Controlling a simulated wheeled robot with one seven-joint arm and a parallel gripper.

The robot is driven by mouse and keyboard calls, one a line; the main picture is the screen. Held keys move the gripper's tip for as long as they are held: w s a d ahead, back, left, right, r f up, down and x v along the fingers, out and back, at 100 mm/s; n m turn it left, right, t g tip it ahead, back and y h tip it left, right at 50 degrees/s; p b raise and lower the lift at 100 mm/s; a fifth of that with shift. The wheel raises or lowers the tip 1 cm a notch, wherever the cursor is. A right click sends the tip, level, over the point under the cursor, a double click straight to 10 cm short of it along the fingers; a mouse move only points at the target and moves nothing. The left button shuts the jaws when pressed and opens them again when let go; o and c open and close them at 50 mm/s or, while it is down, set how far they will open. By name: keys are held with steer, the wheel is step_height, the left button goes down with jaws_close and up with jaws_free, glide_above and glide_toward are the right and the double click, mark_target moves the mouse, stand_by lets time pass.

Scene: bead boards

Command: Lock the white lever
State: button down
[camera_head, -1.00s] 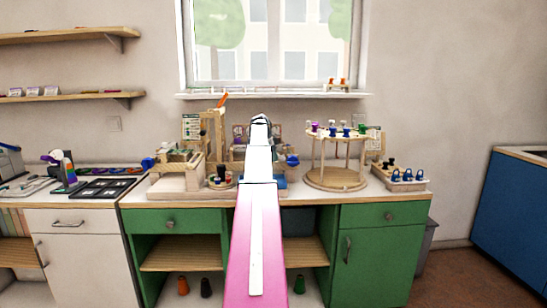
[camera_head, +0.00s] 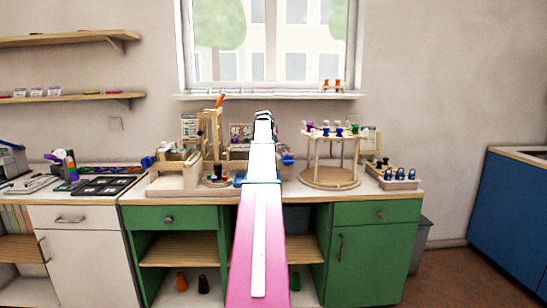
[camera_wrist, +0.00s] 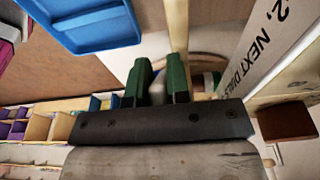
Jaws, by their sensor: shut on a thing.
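My gripper (camera_head: 263,118) reaches away from me over the bench, and my own arm covers much of what lies beyond it. In the wrist view, its green fingers (camera_wrist: 160,82) are close together on a small pale thing between them. Its shape is mostly hidden, so I cannot tell whether it is the white lever. No white lever is clearly recognisable in either view. A pale round part shows just behind the fingers in the wrist view, partly covered by them.
A blue tray (camera_wrist: 95,35) and a white lettered panel (camera_wrist: 262,45) flank the fingers. A brown block (camera_wrist: 287,122) is at lower right. On the bench, a wooden stand (camera_head: 212,135) is left of my arm and a round two-tier rack (camera_head: 330,182) right.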

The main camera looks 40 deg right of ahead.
mark_target(280, 156)
steer(key=shift+s+d+r+t+y, duration=0.2)
steer(key=shift+d+r+t+y, duration=0.1)
steer(key=shift+t+y, duration=0.3)
steer(key=shift+s+d+r+t+y, duration=0.15)
steer(key=shift+r+t+y, duration=0.2)
steer(key=shift+y, duration=0.4)
steer(key=shift+s+d+r+t+y, duration=0.2)
steer(key=shift+d+t+y, duration=0.05)
steer(key=shift+t+y, duration=0.35)
steer(key=c, duration=1.1)
jaws_free()
steer(key=v, duration=1)
steer(key=shift+d+r, duration=0.2)
steer(key=shift+r, duration=0.15)
steer(key=shift+s, duration=0.1)
steer(key=shift+c, duration=0.2)
